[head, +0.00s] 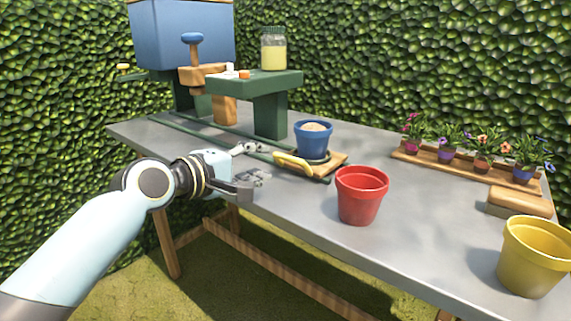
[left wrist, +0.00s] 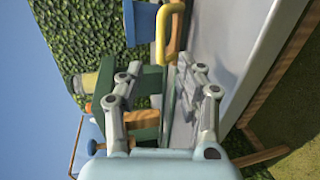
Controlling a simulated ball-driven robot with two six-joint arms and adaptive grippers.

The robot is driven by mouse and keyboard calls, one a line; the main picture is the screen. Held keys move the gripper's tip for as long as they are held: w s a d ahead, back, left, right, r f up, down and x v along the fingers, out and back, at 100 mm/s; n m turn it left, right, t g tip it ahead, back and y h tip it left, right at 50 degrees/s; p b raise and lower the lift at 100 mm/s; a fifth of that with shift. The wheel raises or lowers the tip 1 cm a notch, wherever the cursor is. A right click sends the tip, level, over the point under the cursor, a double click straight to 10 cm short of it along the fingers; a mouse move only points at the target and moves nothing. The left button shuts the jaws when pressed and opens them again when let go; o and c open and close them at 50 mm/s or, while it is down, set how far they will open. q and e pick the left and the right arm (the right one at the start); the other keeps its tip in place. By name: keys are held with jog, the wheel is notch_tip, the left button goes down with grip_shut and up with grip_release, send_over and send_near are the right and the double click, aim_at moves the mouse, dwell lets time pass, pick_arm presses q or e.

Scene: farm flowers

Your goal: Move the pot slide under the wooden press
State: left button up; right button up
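The pot slide is a small wooden board (head: 330,164) with a yellow handle (head: 291,163), at the near end of green rails (head: 228,134). A blue pot (head: 313,140) filled with pale soil stands upright on it. The wooden press (head: 203,77) with a blue knob stands at the rails' far left end. My left gripper (head: 258,163) is open and empty over the table, just left of the handle and apart from it. In the left wrist view the handle (left wrist: 162,38) shows beyond the spread fingers, beside the blue pot (left wrist: 140,22). My right gripper is out of view.
A green stand (head: 270,85) bearing a glass jar (head: 273,50) rises behind the rails. A red pot (head: 361,195) stands right of the slide, a yellow pot (head: 533,257) at the right. Potted flowers line a wooden tray (head: 405,156) at the back. The table's front middle is clear.

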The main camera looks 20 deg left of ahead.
aim_at(284, 159)
pick_arm(q)
jog(key=b+x, duration=0.2)
jog(key=x, duration=0.7)
jog(key=shift+s+f, duration=0.1)
jog(key=shift+w+d, duration=0.1)
jog(key=shift+w, duration=0.15)
grip_shut()
jog(key=shift+f, duration=0.1)
